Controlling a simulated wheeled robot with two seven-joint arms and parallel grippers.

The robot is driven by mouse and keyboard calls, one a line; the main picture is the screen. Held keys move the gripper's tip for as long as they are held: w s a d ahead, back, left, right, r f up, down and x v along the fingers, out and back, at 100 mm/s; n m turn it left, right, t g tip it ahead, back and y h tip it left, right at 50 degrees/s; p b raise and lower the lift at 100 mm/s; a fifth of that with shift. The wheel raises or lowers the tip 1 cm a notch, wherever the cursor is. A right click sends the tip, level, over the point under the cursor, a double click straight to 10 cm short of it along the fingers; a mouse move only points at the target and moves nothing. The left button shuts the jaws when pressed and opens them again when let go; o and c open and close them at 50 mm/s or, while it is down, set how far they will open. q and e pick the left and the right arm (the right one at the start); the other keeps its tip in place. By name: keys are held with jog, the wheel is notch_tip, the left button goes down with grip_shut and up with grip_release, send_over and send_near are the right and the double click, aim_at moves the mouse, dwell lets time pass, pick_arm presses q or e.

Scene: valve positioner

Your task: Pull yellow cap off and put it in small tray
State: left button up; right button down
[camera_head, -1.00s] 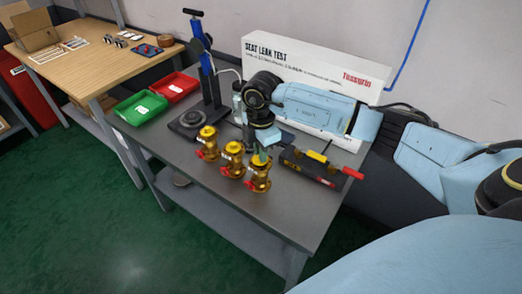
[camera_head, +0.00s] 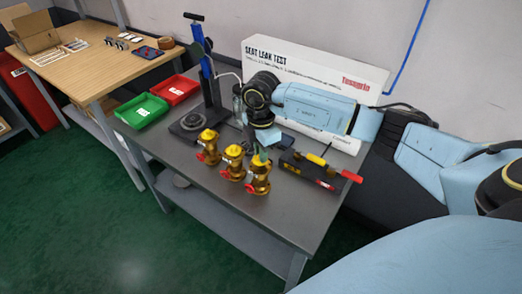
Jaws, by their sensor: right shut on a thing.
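Brass valves with yellow tops and red side handles stand in a row on the grey bench: a left valve (camera_head: 208,147), a middle valve (camera_head: 232,162) and a right valve (camera_head: 258,176). My right gripper (camera_head: 260,154) points down at the top of the right valve and is shut on its yellow cap, which is mostly hidden by the fingers. I cannot tell whether the cap is still seated. A green tray (camera_head: 141,110) and a red tray (camera_head: 174,90) sit at the bench's left back. My left gripper is out of view.
A blue hand-pump test stand (camera_head: 206,75) stands behind the left valve. A black device with a red handle (camera_head: 318,170) lies right of the valves. A white "Seat Leak Test" board (camera_head: 345,80) stands at the back. The bench's front strip is clear.

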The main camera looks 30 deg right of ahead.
jog(key=shift+r, duration=0.15)
jog(key=shift+r+p, duration=1.8)
jog(key=shift+r, duration=0.1)
